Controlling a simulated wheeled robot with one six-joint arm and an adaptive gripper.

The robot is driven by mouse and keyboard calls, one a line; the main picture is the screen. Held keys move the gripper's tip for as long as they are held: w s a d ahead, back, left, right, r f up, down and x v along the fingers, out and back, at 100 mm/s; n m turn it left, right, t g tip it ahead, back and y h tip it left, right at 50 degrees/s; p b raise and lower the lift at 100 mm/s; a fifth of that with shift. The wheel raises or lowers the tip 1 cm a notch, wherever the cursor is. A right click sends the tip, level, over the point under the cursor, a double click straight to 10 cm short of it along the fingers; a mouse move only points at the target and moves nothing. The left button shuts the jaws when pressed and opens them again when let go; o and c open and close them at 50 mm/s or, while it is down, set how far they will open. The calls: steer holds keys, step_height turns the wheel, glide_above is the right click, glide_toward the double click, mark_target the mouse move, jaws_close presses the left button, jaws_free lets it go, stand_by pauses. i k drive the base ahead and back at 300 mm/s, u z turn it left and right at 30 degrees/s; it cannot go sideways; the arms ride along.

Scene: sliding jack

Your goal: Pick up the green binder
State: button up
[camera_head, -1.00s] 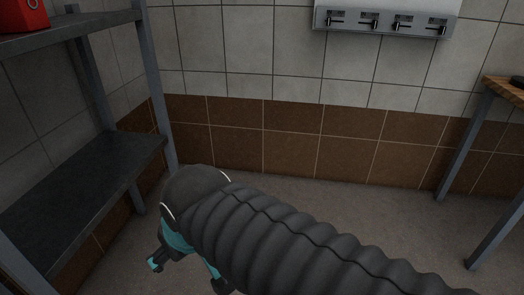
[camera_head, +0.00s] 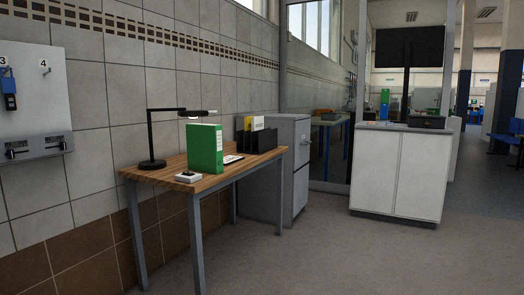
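The green binder (camera_head: 205,149) stands upright near the front edge of a wooden-topped table (camera_head: 176,186), left of the middle in the head view. A small white box with a dark knob (camera_head: 187,177) sits to its left, near the table's front edge. My gripper is not in view.
A black desk lamp (camera_head: 153,140) stands behind the binder to the left. Dark file holders (camera_head: 257,140) stand to its right. A grey cabinet (camera_head: 291,160) is beyond the table, and a white cabinet (camera_head: 398,172) stands at the right. The floor in front is clear.

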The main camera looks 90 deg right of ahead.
mark_target(204, 141)
steer(key=z, duration=2.6)
steer(key=i, duration=1.15)
steer(key=z, duration=0.8)
steer(key=i, duration=0.6)
steer(key=z, duration=0.5)
